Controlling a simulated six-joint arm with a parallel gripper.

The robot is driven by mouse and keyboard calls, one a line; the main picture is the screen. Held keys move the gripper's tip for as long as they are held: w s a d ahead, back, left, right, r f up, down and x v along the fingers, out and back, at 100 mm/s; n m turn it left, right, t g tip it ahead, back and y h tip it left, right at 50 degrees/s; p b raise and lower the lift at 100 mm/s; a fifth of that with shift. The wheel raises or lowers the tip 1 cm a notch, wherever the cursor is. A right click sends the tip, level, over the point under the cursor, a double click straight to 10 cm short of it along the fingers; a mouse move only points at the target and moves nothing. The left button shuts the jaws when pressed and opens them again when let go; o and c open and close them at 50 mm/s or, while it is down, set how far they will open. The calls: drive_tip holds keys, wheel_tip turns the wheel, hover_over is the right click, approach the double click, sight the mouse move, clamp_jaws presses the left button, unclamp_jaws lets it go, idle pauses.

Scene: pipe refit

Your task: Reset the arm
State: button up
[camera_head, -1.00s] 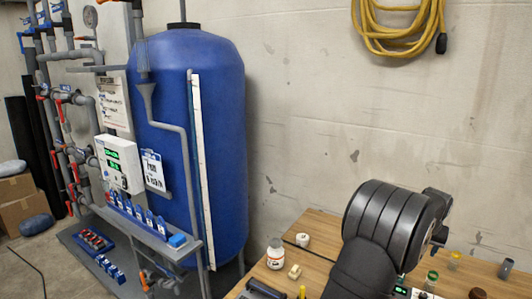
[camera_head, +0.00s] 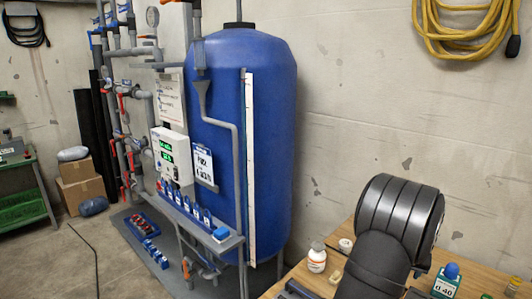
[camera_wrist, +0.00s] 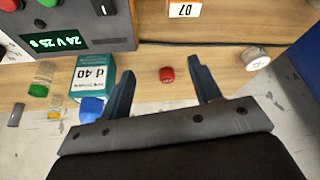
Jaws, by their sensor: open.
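My gripper (camera_wrist: 163,88) shows in the wrist view, its two dark fingers spread apart with nothing held between them. It is above a wooden workbench (camera_wrist: 225,65). A small red cap (camera_wrist: 166,74) lies on the bench, seen in the gap between the fingers. In the head view my arm rises at the lower right over the bench, and the gripper itself is hidden there.
A teal and white box marked d 40 (camera_wrist: 92,80) and a blue cap (camera_wrist: 91,109) are left of the fingers. A control box with a green display (camera_wrist: 55,41) stands beyond. A blue tank (camera_head: 240,140) and grey piping stand left of the bench.

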drive_tip(key=w+a+f, duration=0.1)
drive_tip(key=w+f, duration=0.1)
drive_tip(key=w, duration=0.1)
drive_tip(key=w+a+f, duration=0.1)
drive_tip(key=w+f, duration=0.1)
drive_tip(key=w, duration=0.1)
drive_tip(key=w+a+f, duration=0.2)
drive_tip(key=w, duration=0.1)
drive_tip(key=shift+a, duration=0.1)
